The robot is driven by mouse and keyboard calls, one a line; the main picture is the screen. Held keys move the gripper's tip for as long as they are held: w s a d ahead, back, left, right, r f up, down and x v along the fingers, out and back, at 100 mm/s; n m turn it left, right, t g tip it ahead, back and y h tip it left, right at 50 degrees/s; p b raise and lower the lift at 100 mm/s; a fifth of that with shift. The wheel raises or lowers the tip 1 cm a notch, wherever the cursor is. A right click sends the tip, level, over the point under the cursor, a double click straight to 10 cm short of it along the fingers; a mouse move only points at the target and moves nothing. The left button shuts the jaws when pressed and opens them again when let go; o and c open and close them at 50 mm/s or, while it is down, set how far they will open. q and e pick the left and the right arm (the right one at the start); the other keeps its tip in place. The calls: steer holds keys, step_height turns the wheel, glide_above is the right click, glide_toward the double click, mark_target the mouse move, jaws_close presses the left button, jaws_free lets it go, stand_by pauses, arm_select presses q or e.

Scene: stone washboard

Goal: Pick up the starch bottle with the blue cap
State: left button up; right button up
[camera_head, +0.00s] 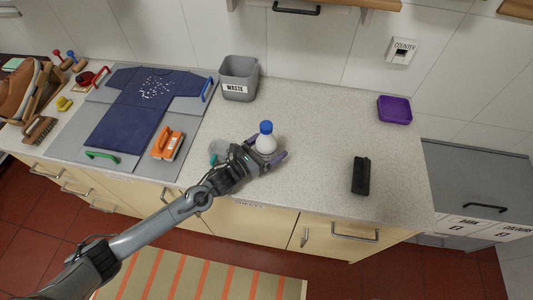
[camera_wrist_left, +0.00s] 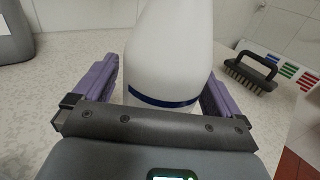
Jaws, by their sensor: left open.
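The starch bottle (camera_head: 266,145) is white with a blue cap (camera_head: 266,127) and stands upright on the speckled counter. In the left wrist view the white bottle (camera_wrist_left: 172,50), with a dark blue band low on its body, fills the middle; its cap is out of frame there. My left gripper (camera_head: 271,160) is open around the lower part of the bottle. Its purple fingers (camera_wrist_left: 158,85) stand one on each side of the bottle, and I cannot tell whether either touches it. My right gripper is not in view.
A grey waste bin (camera_head: 239,80) stands behind the bottle. A black brush (camera_head: 360,176) lies to the right, and a purple tray (camera_head: 394,109) at the back right. The counter between bottle and black brush is clear.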

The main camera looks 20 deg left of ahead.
arm_select(q)
steer(key=shift+w+d, duration=0.2)
steer(key=shift+w, duration=0.1)
steer(key=c, duration=1.2)
steer(key=shift+c, duration=0.6)
steer(key=shift+r, duration=0.1)
